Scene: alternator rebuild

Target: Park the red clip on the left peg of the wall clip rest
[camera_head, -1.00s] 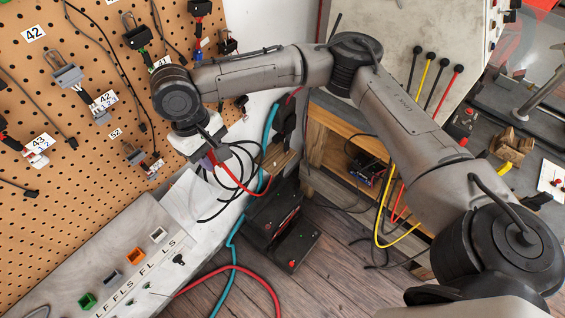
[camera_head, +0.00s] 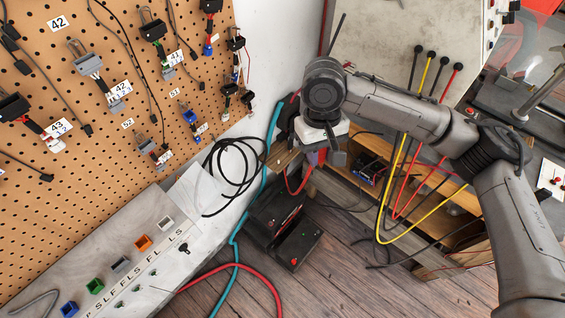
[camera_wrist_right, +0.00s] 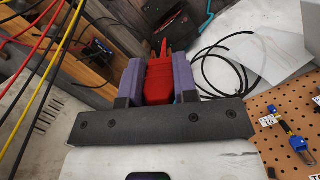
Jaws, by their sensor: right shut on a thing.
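My right gripper (camera_head: 322,152) points down near the wall corner in the head view. In the right wrist view my right gripper (camera_wrist_right: 160,78) has its purple pads shut on the red clip (camera_wrist_right: 163,84), whose narrow end points away from the palm. In the head view the clip is mostly hidden by the gripper, with a red cable hanging below it. The wall clip rest (camera_head: 284,159) appears as a small wooden block just left of the gripper. A black clip (camera_head: 287,116) is just above it. I cannot make out the left peg. My left gripper is not in view.
A black case (camera_head: 282,225) stands on the floor below. A wooden shelf bench (camera_head: 340,188) with hanging yellow and red cables is to the right. The pegboard (camera_head: 75,120) and a panel with coloured sockets (camera_head: 115,255) are on the left. A black cable (camera_head: 232,167) loops by the wall.

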